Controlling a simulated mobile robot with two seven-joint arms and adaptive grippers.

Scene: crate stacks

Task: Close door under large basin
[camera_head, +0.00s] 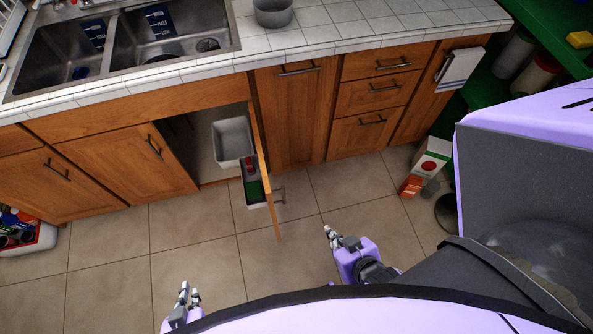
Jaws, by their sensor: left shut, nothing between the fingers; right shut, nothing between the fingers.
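The wooden door (264,170) under the large basin (175,38) stands open, seen almost edge-on and swung out from the cabinet front. Its handle (280,195) shows on the right side of the door. The open cabinet reveals a dark interior with a grey bin (232,140). My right gripper (331,236) is shut and empty, to the right of the door's outer edge and apart from it. My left gripper (187,294) is shut and empty, in front of the cabinet, left of the door, near the picture's bottom.
A small container with green and red contents (253,190) sits by the opening, left of the door. Closed doors and drawers (376,95) flank it. A box (430,158) and small items stand on the floor at right. The tiled floor (200,235) before the cabinet is clear.

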